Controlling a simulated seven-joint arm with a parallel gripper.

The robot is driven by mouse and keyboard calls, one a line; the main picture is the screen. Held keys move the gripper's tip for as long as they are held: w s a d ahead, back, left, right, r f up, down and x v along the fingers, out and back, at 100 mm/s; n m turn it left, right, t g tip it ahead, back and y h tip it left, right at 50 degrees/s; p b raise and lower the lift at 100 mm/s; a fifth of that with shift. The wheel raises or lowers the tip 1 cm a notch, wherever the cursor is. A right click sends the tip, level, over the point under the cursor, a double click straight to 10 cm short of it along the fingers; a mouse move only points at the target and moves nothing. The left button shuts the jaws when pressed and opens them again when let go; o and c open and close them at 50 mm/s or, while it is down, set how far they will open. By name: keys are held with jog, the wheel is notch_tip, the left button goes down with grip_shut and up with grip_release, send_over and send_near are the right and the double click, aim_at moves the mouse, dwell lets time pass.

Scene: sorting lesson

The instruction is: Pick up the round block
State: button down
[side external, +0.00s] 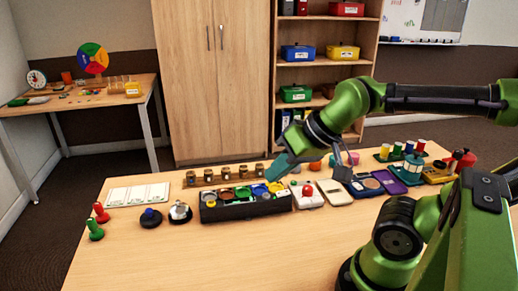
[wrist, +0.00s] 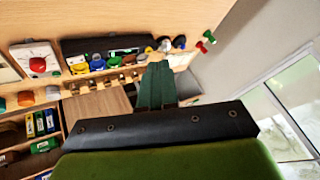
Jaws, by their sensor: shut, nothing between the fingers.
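My gripper (side external: 277,172) is shut and empty, with its teal fingers tilted down toward the right end of a black tray (side external: 247,211). In the wrist view its fingers (wrist: 156,70) show side by side, together. The tray holds several small coloured pieces, some of them round. A round orange piece (side external: 315,166) lies on the table to the right of the fingertips, behind a white box with a red button (side external: 307,190). An orange round piece also shows at the left in the wrist view (wrist: 25,98). I cannot tell which piece is the round block.
A wooden rack with small knobs (side external: 223,175) stands behind the tray. Dark and silver knobs (side external: 180,211) and red and green pegs (side external: 97,229) stand to the left. Puzzle boards (side external: 405,150) crowd the right. The front of the table (side external: 220,260) is clear.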

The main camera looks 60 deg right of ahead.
jog(key=c, duration=1.8)
grip_release()
jog(key=o, duration=0.7)
jog(key=m+g+h, duration=0.3)
jog(key=h, duration=0.2)
send_near(244, 167)
jog(key=x, duration=1)
jog(key=shift+w+f, duration=0.1)
jog(key=shift+f, duration=0.15)
